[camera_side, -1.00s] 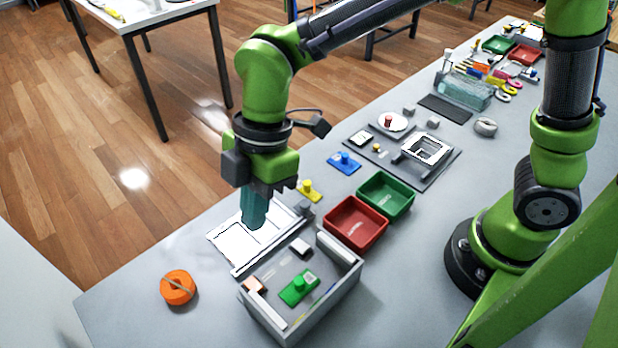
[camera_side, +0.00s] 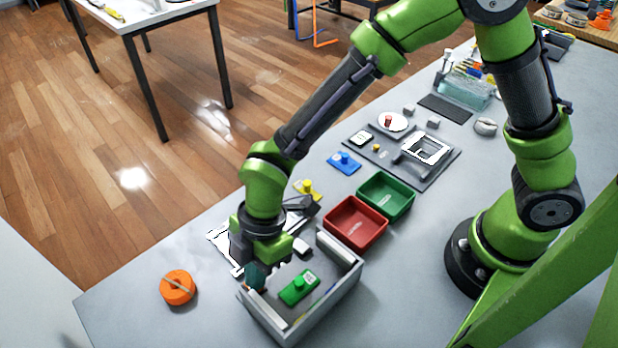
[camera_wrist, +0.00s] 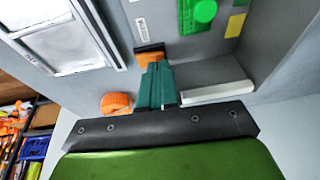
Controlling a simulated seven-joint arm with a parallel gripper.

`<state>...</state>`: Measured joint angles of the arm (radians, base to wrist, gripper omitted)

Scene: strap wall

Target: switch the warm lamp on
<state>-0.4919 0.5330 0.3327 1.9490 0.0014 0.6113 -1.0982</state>
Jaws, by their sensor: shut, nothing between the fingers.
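My gripper (camera_wrist: 153,68) is shut, its teal fingers together and empty. In the wrist view its tips are at an orange-brown block (camera_wrist: 149,48) on the inner left of the grey open box; I cannot tell whether they touch it. In the side view my gripper (camera_side: 256,279) reaches down over the box's left end and hides that block. A white two-pane panel (camera_wrist: 68,45) lies beside the box; in the side view it is partly hidden behind my arm (camera_side: 222,238). I cannot tell which part is the warm lamp, or whether any lamp is lit.
Red (camera_side: 356,224) and green (camera_side: 386,195) trays stand behind.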

